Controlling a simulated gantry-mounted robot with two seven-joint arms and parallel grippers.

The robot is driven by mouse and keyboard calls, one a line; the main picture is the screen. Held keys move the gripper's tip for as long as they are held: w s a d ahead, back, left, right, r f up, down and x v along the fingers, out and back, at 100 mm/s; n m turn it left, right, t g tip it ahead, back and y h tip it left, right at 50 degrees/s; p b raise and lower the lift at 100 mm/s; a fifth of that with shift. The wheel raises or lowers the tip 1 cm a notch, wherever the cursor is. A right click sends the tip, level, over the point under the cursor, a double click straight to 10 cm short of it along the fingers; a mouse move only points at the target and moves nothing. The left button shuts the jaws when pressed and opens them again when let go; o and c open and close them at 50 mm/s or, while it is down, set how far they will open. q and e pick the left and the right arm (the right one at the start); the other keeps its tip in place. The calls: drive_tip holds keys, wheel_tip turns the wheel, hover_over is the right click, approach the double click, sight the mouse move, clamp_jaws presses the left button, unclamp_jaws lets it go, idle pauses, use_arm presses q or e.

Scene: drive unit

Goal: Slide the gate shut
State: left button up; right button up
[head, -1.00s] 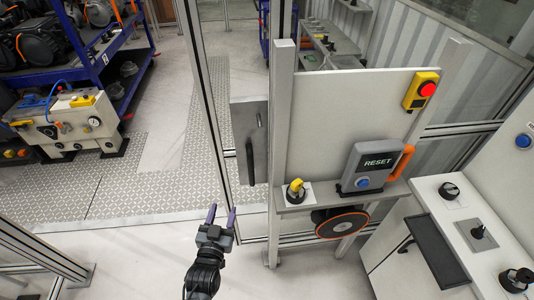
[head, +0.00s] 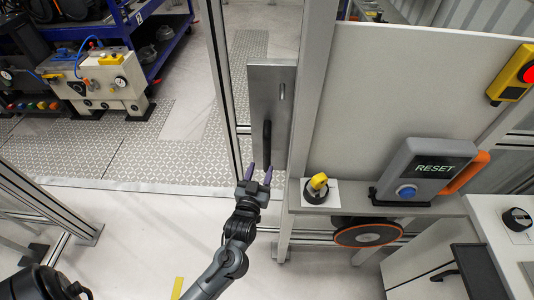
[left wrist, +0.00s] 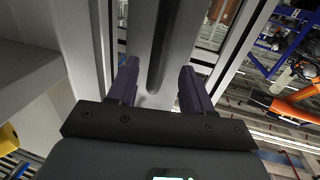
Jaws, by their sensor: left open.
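The gate shows a grey metal plate (head: 271,84) with a dark upright handle (head: 267,140), beside a slim metal upright (head: 222,80) and left of a thick post (head: 314,90). My left gripper (head: 259,172) is open, its purple fingers pointing up at the handle's lower end. In the left wrist view the handle (left wrist: 160,50) runs between the two spread fingers of the gripper (left wrist: 157,78). I cannot tell whether either finger touches it. My right gripper is not in view.
Right of the post, a shelf holds a yellow-black switch (head: 317,186) and a RESET box (head: 424,172) with an orange handle. A red stop button (head: 516,74) is at the far right. A pneumatic unit (head: 97,80) stands at the back left. The floor on the left is mostly clear.

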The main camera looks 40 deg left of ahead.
sight(266, 155)
use_arm(q)
drive_tip(key=x, duration=0.8)
drive_tip(key=shift+w+a+b, duration=0.1)
drive_tip(key=shift+w+b, duration=0.05)
drive_tip(key=shift+b, duration=0.2)
drive_tip(key=shift+c, duration=0.4)
clamp_jaws()
